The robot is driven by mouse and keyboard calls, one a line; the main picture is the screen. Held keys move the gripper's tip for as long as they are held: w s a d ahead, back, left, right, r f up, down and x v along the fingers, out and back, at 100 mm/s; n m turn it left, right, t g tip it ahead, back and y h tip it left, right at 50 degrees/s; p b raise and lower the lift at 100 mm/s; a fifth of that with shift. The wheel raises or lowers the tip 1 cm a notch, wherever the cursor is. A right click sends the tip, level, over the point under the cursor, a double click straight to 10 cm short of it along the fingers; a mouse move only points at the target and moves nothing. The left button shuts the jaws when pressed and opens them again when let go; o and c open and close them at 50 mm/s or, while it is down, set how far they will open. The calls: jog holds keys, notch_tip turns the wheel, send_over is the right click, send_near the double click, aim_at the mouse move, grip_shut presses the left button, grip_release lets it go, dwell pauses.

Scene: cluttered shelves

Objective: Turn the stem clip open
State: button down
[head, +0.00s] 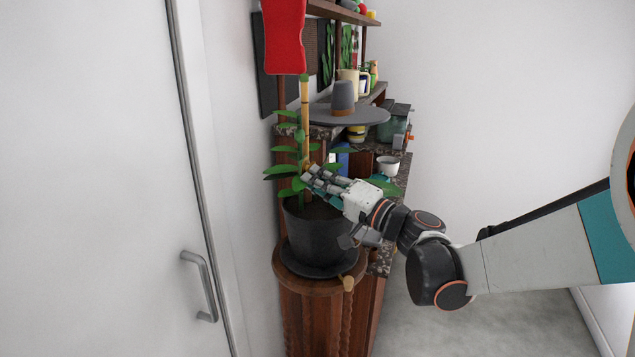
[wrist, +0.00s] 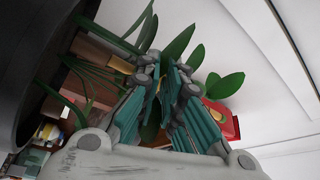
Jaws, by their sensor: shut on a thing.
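A dark potted plant (head: 312,240) stands on a round wooden stand, with green leaves and a tall tan stake (head: 305,110) rising from it. A small orange-tan piece at the stake, which looks like the stem clip (head: 308,167), shows at my fingertips in the head view. My gripper (head: 309,178) reaches in from the right, above the pot's rim, and is closed at the stake. In the wrist view my gripper's teal-padded fingers (wrist: 166,82) close together among the leaves. The clip is mostly hidden by fingers and leaves, so its turn angle cannot be told.
A red object (head: 284,38) hangs above the plant. Behind are shelves with a grey hat (head: 345,103), a white cup (head: 388,166) and other clutter. A white door with a handle (head: 201,286) is at the left. The floor to the right is clear.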

jog(key=c, duration=1.7)
grip_release()
jog(key=v, duration=1.2)
